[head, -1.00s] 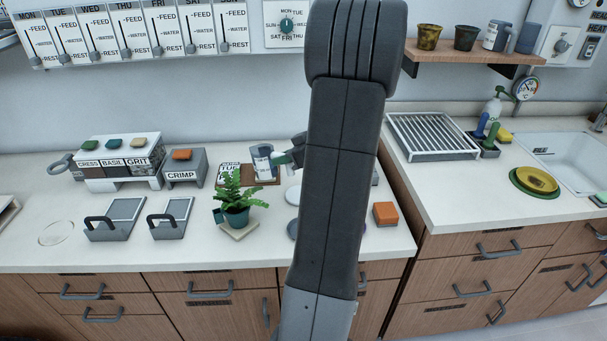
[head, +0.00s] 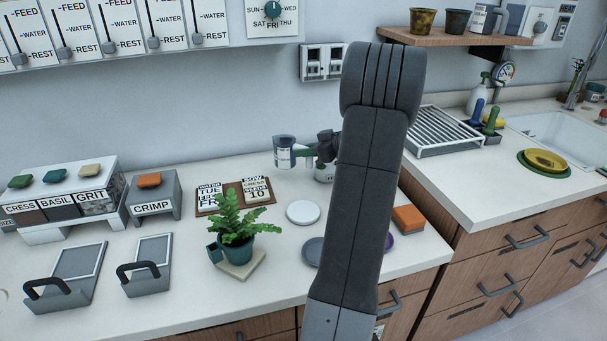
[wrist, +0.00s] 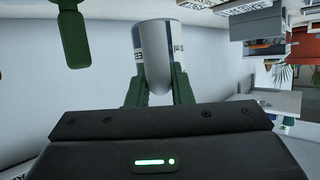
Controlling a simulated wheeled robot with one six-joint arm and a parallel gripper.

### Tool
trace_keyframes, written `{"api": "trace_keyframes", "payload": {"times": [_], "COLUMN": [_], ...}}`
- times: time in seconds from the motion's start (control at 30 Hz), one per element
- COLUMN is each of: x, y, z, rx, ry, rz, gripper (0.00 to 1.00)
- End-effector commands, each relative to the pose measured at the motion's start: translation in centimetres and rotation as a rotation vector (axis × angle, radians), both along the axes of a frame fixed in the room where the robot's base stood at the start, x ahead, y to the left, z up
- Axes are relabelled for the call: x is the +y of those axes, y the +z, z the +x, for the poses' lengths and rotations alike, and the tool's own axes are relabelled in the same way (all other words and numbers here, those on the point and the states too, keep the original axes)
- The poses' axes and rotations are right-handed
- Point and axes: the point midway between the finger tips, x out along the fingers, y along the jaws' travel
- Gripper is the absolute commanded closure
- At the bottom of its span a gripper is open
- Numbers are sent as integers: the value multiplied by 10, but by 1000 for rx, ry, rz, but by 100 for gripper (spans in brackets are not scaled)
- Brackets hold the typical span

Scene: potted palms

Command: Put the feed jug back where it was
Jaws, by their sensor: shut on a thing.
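The feed jug (head: 284,154) is a grey-white cup with a dark band and a label, partly legible in the wrist view (wrist: 158,58). My gripper (head: 308,154) is shut on it from the right, above the back of the counter (head: 185,285). In the wrist view, my green fingers (wrist: 158,92) are on both sides of the jug. The jug looks upright in the head view. Its contents are hidden. My arm hides part of the counter to the right.
A board with cards (head: 207,211) and a potted fern (head: 236,222) are on the counter near the jug. A white disc (head: 303,212) and an orange block (head: 408,219) lie farther right. A wall shelf (head: 455,39) holds pots and another jug (head: 485,19). A drying rack (head: 450,130) stands right.

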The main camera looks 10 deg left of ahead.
Motion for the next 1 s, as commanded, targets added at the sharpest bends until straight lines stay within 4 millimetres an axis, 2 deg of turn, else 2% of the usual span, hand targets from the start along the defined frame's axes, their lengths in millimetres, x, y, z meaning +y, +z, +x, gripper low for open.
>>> {"api": "trace_keyframes", "payload": {"times": [0.03, 0.27, 0.47, 0.83, 0.87, 0.93, 1.0], "x": [0, 0, 0, 0, 0, 0, 0], "y": [-10, -27, -55, -58, -58, -58, -58], "z": [0, 0, -1, 0, 0, 0, 0], "rx": [3, 1, 2, 1, 0, 0, 0], "ry": [0, 0, 1, 0, 0, 0, 0], "rz": [0, 0, 1, 0, 0, 0, 0], "gripper": [100, 100, 100, 100, 74, 61, 59]}}
